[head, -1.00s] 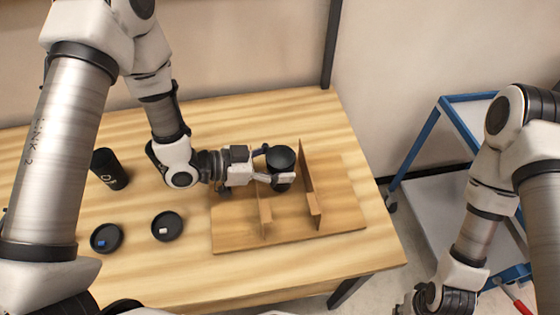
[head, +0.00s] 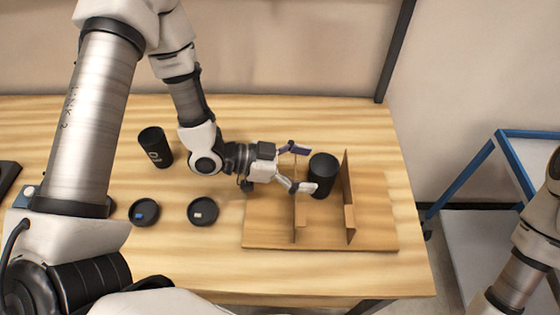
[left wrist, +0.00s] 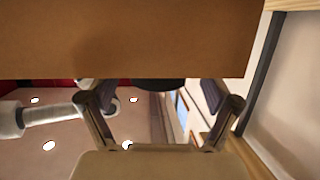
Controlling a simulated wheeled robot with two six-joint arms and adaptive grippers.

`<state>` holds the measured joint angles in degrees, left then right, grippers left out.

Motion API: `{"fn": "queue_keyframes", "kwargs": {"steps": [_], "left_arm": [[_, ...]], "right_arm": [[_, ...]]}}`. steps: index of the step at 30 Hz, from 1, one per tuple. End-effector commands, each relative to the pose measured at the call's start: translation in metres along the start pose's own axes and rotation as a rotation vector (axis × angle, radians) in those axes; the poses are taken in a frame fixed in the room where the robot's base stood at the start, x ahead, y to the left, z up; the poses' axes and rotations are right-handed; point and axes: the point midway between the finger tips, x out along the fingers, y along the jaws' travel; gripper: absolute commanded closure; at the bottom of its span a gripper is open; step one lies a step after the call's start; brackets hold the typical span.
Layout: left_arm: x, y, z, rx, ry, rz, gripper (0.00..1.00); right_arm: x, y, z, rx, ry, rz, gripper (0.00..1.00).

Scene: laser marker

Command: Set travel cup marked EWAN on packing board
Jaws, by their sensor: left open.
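A black travel cup (head: 322,177) stands upright on the brown packing board (head: 275,238), between its two upright dividers. No name shows on the side facing me. My left gripper (head: 301,168) is open just left of this cup, with its fingers apart, reaching across the left divider. In the left wrist view a dark rounded shape (left wrist: 158,85), likely the cup, shows between the open fingers (left wrist: 158,110). A second black cup (head: 155,147) with a partly visible white marking stands at the left of the table. My right gripper is out of view.
Two round black lids or dishes, one with a blue piece (head: 144,211) and one with a white piece (head: 202,211), lie left of the board. The wooden table (head: 230,275) is clear in front. A blue-framed cart (head: 497,165) stands at the right.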

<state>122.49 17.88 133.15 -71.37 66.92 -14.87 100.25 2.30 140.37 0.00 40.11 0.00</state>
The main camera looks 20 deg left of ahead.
Motion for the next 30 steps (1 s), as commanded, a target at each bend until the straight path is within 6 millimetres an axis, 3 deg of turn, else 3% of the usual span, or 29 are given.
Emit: {"fn": "queue_keyframes", "kwargs": {"steps": [6, 12, 18, 30], "left_arm": [[-0.043, -0.002, -0.003, -0.003, 0.006, -0.007, 0.11], [-0.072, -0.001, -0.004, -0.001, 0.006, -0.004, 0.11], [-0.082, 0.0, -0.001, 0.001, 0.002, 0.0, 0.11], [-0.081, 0.0, 0.0, 0.002, 0.001, 0.0, 0.11]], "right_arm": [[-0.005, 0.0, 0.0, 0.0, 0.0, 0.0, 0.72], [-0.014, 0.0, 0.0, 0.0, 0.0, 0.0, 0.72], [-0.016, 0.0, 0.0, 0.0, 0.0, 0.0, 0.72], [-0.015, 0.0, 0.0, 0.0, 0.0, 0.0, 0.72]]}}
